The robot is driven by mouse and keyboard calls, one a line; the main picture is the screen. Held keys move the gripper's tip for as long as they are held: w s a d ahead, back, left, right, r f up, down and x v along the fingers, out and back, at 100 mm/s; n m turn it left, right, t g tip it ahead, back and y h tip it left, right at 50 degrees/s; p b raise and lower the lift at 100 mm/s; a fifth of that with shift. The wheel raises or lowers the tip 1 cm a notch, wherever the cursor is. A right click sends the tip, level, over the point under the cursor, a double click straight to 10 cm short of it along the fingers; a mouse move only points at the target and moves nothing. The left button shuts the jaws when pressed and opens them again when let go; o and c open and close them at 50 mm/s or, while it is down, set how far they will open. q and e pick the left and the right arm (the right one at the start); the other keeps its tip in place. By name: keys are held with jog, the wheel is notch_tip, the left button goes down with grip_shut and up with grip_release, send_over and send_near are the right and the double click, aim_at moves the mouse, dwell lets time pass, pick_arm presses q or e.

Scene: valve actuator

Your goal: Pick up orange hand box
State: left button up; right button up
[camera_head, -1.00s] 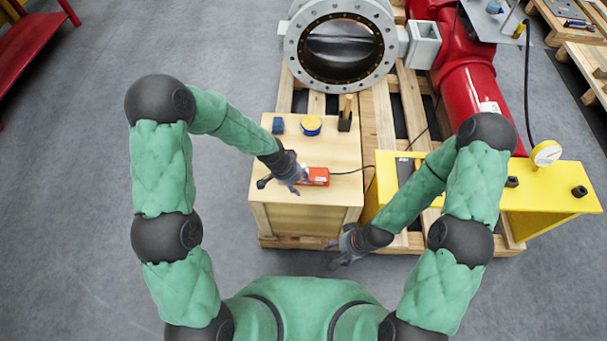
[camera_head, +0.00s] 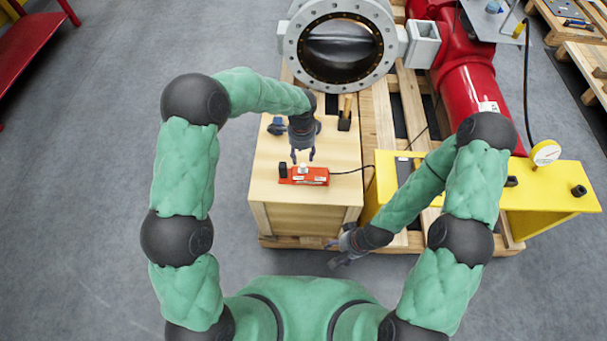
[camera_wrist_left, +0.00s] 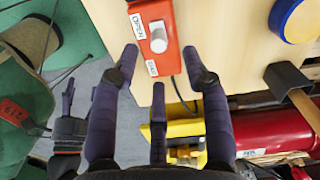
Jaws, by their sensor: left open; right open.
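The orange hand box (camera_head: 312,177) lies on top of the wooden crate in the head view, with a black end, a pale knob and a cable leaving its right end. In the left wrist view the orange box (camera_wrist_left: 152,14) shows its white knob and labels at the top. My left gripper (camera_head: 302,158) is open just behind and above the box; in the wrist view its spread fingers (camera_wrist_left: 158,70) point at the box's cable end, with nothing between them. My right gripper (camera_head: 338,253) is open and empty, low beside the crate's front right corner.
The wooden crate (camera_head: 270,200) carries a hammer (camera_head: 345,112) at its back right. The wrist view shows a blue and yellow round item (camera_wrist_left: 294,18). A yellow stand (camera_head: 535,195) is at right. A large grey valve (camera_head: 292,45) and red actuator (camera_head: 470,85) stand behind.

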aim_at(302, 165)
pick_arm(q)
jog(key=shift+s+f, duration=0.15)
jog(key=shift+f, duration=3.35)
grip_shut()
